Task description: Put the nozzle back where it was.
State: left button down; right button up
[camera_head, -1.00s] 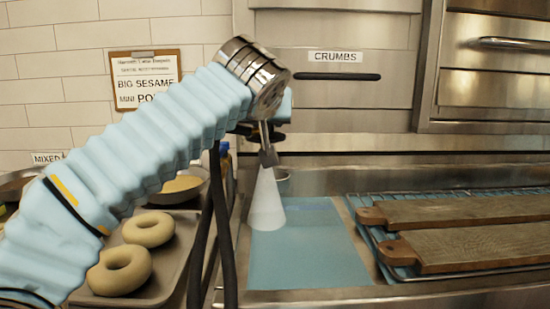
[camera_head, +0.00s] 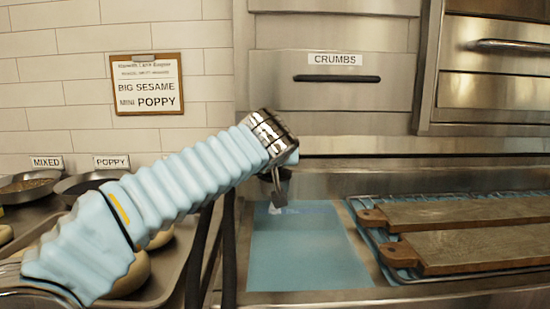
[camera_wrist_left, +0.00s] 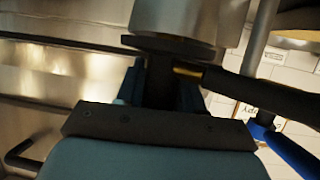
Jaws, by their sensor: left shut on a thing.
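The nozzle (camera_head: 281,188) is a small dark grey piece hanging below my left gripper (camera_head: 284,166) in the head view, above the far left part of the blue surface. In the left wrist view, my left gripper (camera_wrist_left: 163,88) is shut on a dark body (camera_wrist_left: 160,72) with a brass fitting at its side. A dark hose (camera_wrist_left: 265,97) runs off to the right from it. A silver cylinder with a dark rim (camera_wrist_left: 175,22) lies just beyond the fingers. My own wrist and fingers hide much of the grip in the head view. My right gripper is out of view.
A steel front with a CRUMBS drawer (camera_head: 336,95) closes off the back.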

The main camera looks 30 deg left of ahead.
pick_arm(q)
jog(key=shift+f, duration=0.25)
jog(key=c, duration=0.7)
grip_release()
jog(key=shift+r, duration=0.1)
jog(key=shift+s, duration=0.1)
jog(key=v, duration=0.7)
jog(key=b+v, duration=0.1)
jog(key=v, duration=0.5)
jog(key=shift+s+d+r, duration=0.1)
jog(key=shift+s+r, duration=0.1)
jog(key=shift+r, duration=0.15)
